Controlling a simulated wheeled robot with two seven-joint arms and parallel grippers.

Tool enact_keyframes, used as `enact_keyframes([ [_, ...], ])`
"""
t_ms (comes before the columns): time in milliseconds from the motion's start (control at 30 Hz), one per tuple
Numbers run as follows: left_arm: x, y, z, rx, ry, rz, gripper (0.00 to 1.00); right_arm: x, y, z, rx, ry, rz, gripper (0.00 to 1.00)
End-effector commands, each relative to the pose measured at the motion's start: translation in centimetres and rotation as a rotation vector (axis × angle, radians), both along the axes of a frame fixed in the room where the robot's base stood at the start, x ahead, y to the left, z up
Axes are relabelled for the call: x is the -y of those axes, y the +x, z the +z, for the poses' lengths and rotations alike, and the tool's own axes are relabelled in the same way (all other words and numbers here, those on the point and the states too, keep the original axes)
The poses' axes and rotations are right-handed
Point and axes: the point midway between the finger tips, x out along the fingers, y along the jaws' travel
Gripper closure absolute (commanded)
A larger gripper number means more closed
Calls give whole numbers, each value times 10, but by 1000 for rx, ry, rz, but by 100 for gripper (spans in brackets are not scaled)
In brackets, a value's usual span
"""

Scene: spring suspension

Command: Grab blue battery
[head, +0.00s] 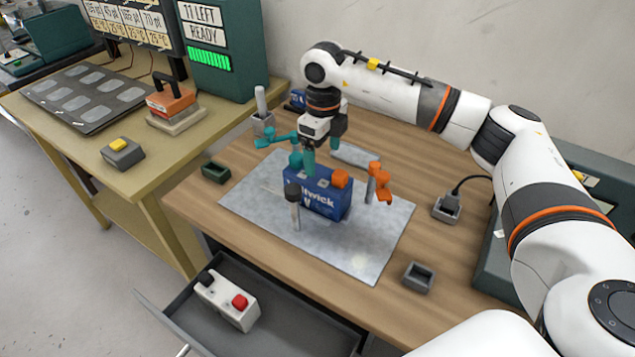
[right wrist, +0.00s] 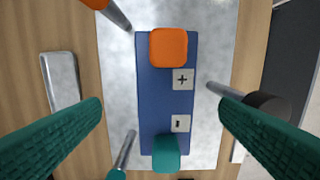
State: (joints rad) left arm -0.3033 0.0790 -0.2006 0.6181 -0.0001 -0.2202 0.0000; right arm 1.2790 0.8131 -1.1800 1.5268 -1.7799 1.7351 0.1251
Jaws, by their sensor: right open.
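The blue battery (head: 325,199) stands upright on a grey metal sheet (head: 375,237) on the wooden workbench. It has an orange cap and a teal cap on top, and white lettering on its front. In the right wrist view the battery (right wrist: 155,95) lies below and between my fingers, with plus and minus labels by its caps. My right gripper (head: 320,156) is over the battery; its teal fingers are spread wide on either side and hold nothing. My left gripper is not in view.
Close around the battery stand an orange-handled clamp (head: 378,183), a teal-handled clamp (head: 276,139) and a black-topped rod (head: 294,205). Small dark trays (head: 418,278) sit on the bench. An open drawer (head: 285,325) below holds a box with a red button (head: 226,301).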

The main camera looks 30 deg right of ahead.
Motion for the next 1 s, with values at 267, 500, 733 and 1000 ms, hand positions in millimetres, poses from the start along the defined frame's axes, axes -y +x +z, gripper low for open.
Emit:
enact_keyframes([
  [267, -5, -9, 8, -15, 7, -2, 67, -1, 0, -26, -1, -1, 0, 15],
  [500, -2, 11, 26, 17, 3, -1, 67, -11, 2, -58, -3, -1, -1, 15],
  [733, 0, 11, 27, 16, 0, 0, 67, -11, 3, -76, 1, 1, -1, 15],
  [1000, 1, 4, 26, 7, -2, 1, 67, -11, 3, -77, 1, 1, 0, 30],
])
